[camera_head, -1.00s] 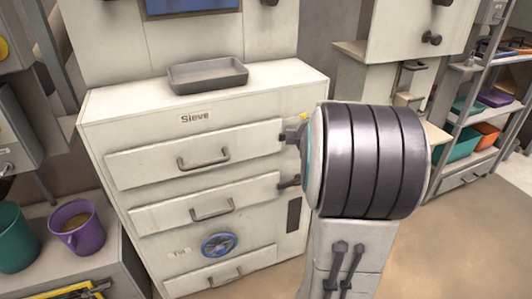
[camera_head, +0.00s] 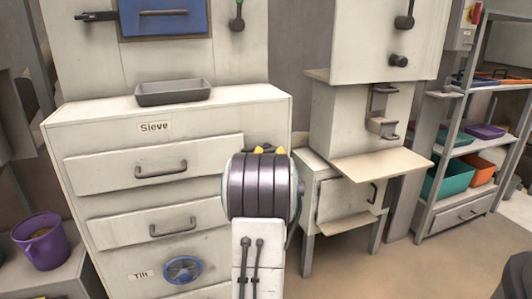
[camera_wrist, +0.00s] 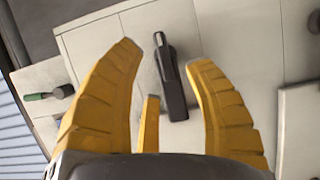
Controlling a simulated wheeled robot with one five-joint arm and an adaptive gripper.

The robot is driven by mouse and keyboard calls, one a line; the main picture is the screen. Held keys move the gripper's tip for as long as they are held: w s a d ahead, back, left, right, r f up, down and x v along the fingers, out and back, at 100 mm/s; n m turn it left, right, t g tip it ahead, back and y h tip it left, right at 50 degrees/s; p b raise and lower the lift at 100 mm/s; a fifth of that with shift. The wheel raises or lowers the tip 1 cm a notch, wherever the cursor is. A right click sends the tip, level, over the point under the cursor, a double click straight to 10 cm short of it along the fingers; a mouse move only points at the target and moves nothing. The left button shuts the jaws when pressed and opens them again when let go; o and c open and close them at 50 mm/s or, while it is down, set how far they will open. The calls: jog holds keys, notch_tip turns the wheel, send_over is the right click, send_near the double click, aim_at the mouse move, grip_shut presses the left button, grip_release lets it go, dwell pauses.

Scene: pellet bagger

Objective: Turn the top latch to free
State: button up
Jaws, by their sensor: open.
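In the wrist view a dark latch handle (camera_wrist: 172,85) stands on a pale panel, between my yellow fingers and beyond their tips. My gripper (camera_wrist: 165,56) is open, with nothing between the fingers; I see no contact with the handle. In the head view the yellow fingers (camera_head: 264,150) just show above my dark, rounded wrist, at the right side of the cabinet marked Sieve (camera_head: 270,105). The latches at the cabinet's right side are hidden behind my arm there, so I cannot tell for certain which latch the wrist view shows.
A grey tray (camera_head: 174,98) stands on the cabinet top. The cabinet has drawers with handles and a blue handwheel (camera_head: 184,270). A pale machine with a shelf (camera_head: 368,165) stands right of my arm. A purple bucket (camera_head: 40,245) is at lower left. Open floor lies at right.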

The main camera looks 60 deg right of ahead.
aim_at(270, 151)
jog(key=shift+x, duration=2.6)
grip_shut()
